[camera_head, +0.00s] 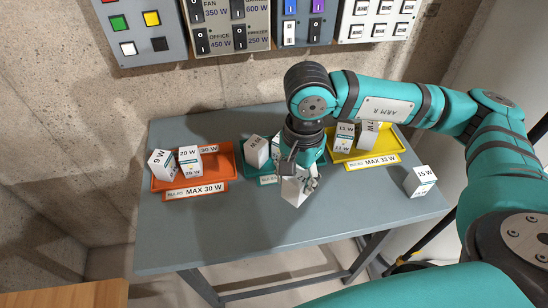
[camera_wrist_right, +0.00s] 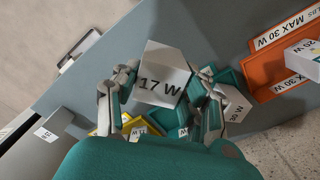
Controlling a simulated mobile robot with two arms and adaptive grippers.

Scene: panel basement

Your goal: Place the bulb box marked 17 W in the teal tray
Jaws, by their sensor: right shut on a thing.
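My right gripper (camera_head: 299,182) is shut on a white bulb box (camera_head: 293,192). In the right wrist view the box (camera_wrist_right: 160,75) reads 17 W between the two fingers (camera_wrist_right: 165,92). In the head view the held box is at the front right of the teal tray (camera_head: 252,177), overlapping its front edge; its height above the table is hard to tell. The arm hides much of the tray. Another white box (camera_head: 255,150) stands in the tray's left part, its mark not clearly readable. My left gripper is not in view.
An orange tray (camera_head: 222,158) marked MAX 30 W holds two boxes at the left. A yellow tray (camera_head: 385,152) marked MAX 33 W holds boxes at the right. A 15 W box (camera_head: 420,181) stands near the table's right edge. The front of the grey table (camera_head: 230,228) is clear.

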